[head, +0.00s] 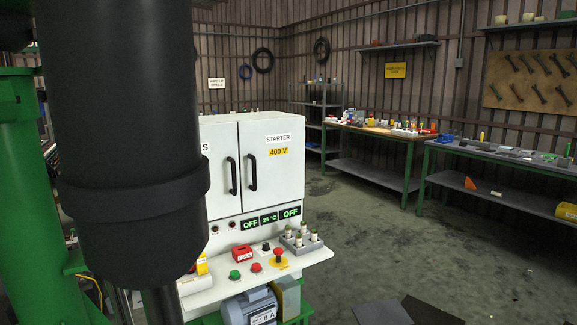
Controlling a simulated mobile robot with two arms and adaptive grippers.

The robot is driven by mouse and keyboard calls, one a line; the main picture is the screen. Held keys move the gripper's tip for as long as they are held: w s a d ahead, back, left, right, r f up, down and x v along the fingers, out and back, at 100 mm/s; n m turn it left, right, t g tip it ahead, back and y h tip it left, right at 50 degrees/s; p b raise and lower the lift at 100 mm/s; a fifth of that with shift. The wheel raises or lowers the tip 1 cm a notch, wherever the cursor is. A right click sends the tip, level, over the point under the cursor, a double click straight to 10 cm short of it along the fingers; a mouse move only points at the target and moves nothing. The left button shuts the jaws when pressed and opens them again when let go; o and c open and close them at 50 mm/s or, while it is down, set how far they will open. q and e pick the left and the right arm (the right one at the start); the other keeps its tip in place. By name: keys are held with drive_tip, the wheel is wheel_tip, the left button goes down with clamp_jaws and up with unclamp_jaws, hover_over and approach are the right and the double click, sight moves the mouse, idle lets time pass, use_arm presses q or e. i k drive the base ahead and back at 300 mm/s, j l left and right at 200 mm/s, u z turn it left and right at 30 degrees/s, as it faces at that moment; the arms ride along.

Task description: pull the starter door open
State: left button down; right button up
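The starter door (280,190) is the right-hand door of a white cabinet, with a "STARTER" label and a yellow "400 V" sign. It looks shut, flush with the cabinet front. Its black upright bar handle (251,173) is near its left edge. The neighbouring left door (220,185) also looks shut and has a similar black handle (233,176); its left part is hidden. Neither of my grippers is in view, and nothing visible touches the starter handle.
A large black cylinder (130,130) close to the camera hides the cabinet's left side. Below the doors, a white ledge (310,258) carries buttons and a grey holder (300,243). Workbenches line the walls. Open floor (400,240) lies right of the cabinet.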

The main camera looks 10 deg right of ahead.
sight(272, 150)
drive_tip(key=i+l, duration=0.2)
drive_tip(key=l, duration=0.15)
drive_tip(key=i+l, duration=0.2)
drive_tip(key=l, duration=0.15)
drive_tip(key=i+l+u, duration=0.1)
drive_tip(key=l, duration=0.3)
drive_tip(key=i+l, duration=0.3)
